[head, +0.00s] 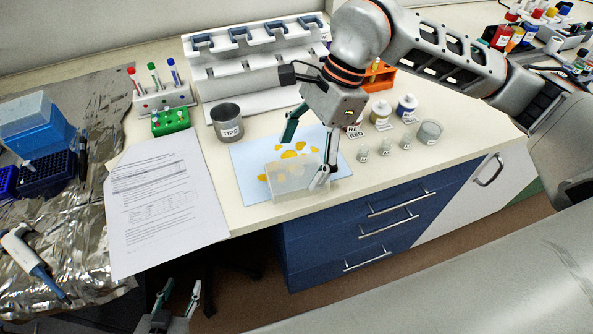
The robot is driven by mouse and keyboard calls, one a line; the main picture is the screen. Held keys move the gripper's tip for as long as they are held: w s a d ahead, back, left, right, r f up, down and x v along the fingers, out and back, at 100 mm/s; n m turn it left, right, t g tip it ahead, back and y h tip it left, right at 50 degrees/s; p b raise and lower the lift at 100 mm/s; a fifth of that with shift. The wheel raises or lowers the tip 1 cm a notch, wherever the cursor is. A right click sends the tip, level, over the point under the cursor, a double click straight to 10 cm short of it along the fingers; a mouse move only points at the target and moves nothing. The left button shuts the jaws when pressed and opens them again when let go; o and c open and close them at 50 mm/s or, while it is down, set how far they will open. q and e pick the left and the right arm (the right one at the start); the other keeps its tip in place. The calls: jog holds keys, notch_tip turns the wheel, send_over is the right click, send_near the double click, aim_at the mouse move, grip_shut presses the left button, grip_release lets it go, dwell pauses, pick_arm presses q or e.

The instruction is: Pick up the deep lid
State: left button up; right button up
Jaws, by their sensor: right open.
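A clear, frosted, box-shaped piece that looks like the deep lid (297,181) sits at the front edge of a light blue mat (246,165). My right gripper (304,162) is open above and around it. Its green-padded finger is raised on the left of the lid. Its other finger reaches down at the lid's right end; I cannot tell whether it touches. My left gripper (180,290) is open and empty, low in front of the bench.
Yellow spots (292,154) mark the mat behind the lid. A grey TIPS cup (227,122), a green block (170,121) and a paper sheet (160,200) lie to the left. Small vials (384,149) and a beaker (429,132) stand right. A white pipette rack (240,75) is behind.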

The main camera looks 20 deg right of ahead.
jog(key=shift+x, duration=1.1)
jog(key=c, duration=1)
jog(key=shift+r, duration=0.1)
